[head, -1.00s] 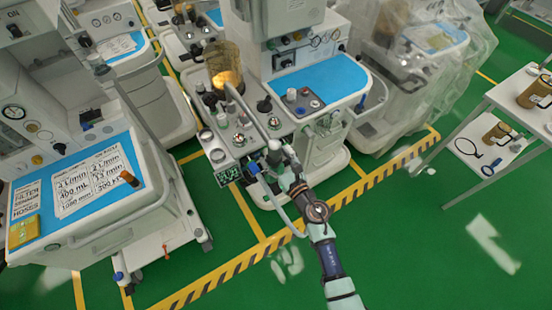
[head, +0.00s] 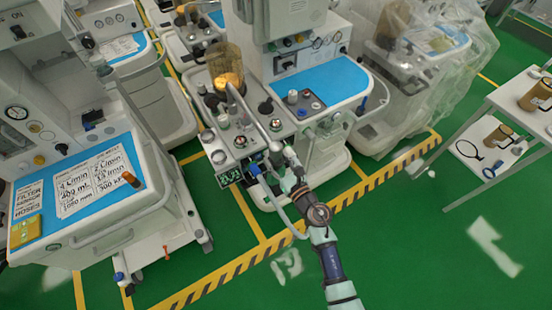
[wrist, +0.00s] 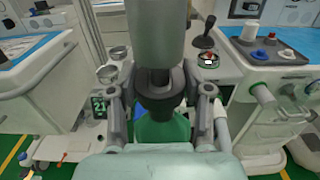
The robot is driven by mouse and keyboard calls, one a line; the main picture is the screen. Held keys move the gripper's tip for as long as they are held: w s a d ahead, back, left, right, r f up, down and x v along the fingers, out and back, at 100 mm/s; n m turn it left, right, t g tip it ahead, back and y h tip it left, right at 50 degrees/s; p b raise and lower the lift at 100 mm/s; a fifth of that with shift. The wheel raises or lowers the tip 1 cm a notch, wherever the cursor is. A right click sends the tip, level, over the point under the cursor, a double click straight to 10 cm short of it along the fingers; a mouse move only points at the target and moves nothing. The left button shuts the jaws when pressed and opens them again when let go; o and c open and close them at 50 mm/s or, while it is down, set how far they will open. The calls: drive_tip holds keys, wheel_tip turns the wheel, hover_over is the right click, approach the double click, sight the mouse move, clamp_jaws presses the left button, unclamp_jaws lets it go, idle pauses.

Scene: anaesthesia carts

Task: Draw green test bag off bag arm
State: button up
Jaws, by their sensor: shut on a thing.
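The bag arm (head: 255,115) is a grey tube that slopes down toward the front of the middle cart. In the wrist view, the end of the bag arm (wrist: 157,32) comes down from the top. A dark collar (wrist: 160,103) sits below it, and the green test bag (wrist: 162,130) shows under that, partly hidden. My gripper (wrist: 161,92) has a finger on each side of the collar and is shut on the bag's neck. In the head view, my gripper (head: 287,160) is beside the arm's lower end. I cannot make out the bag there, nor whether its neck is apart from the arm.
An amber canister (head: 226,66) stands behind the bag arm. A small green-lit display (head: 229,177) is on the cart front. A left cart (head: 110,215) with a blue top stands nearby, and a white side table (head: 483,128) is at the right. Green floor in front is clear.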

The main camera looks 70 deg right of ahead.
drive_tip(key=shift+p+v, duration=0.35)
drive_tip(key=shift+v, duration=3.25)
